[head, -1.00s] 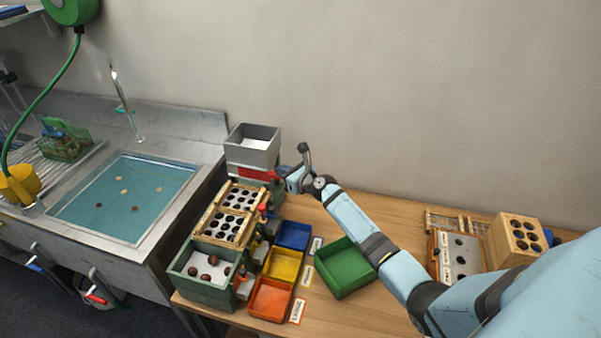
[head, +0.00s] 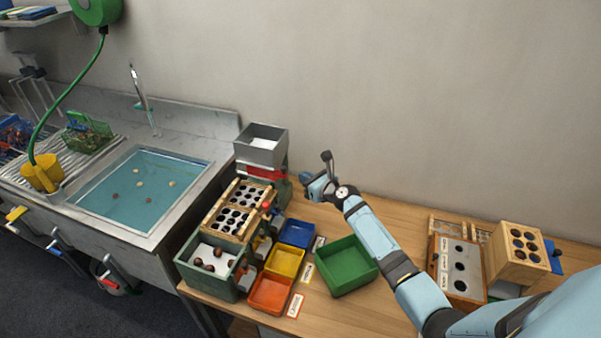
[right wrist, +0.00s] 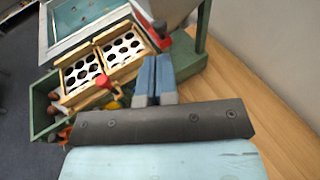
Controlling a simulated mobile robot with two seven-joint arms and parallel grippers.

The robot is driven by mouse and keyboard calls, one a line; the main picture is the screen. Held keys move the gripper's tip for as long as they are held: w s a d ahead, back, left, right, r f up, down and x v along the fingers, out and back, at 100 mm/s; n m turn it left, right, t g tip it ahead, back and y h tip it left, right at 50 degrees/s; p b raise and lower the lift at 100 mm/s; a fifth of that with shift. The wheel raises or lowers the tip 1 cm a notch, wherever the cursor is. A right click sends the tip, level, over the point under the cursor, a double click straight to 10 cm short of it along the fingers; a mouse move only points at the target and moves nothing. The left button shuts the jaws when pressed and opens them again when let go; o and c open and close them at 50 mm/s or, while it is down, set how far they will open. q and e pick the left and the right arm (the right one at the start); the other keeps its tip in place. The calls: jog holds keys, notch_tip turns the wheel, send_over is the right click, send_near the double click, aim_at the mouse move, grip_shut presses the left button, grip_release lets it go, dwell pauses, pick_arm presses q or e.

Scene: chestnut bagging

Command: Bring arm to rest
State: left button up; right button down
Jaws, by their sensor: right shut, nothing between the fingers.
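My right arm reaches in from the lower right of the head view over the wooden table (head: 400,225). Its gripper (head: 306,181) is just right of the sorting machine with the grey hopper (head: 261,148). In the right wrist view the gripper's two blue-grey fingers (right wrist: 155,80) are together with nothing between them. Beyond them stand the machine's wooden hole plates (right wrist: 103,62); they also show in the head view (head: 238,208). The gripper appears apart from the machine. My left gripper is not in view.
Blue (head: 297,233), yellow (head: 284,262) and orange (head: 270,293) trays sit beside the machine. A green tray (head: 346,266) lies under my arm. A green box (head: 208,268) holds several chestnuts. A wooden block with holes (head: 518,248) stands at right. A water-filled sink (head: 140,190) is at left.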

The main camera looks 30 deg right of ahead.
jog(key=v, duration=0.7)
jog(key=s+a+f+n+g, duration=0.2)
jog(key=s+a+f+n, duration=0.35)
jog(key=s+n, duration=0.3)
jog(key=s+a+f+n+g, duration=0.1)
jog(key=s+a+f+n, duration=0.45)
jog(key=s+n, duration=0.35)
jog(key=s+a+n+g, duration=0.1)
jog(key=s+a+n, duration=0.8)
jog(key=s+n, duration=0.5)
jog(key=n, duration=0.4)
jog(key=shift+f+n+h, duration=0.2)
jog(key=shift+n+h, duration=0.15)
jog(key=shift+h, duration=0.05)
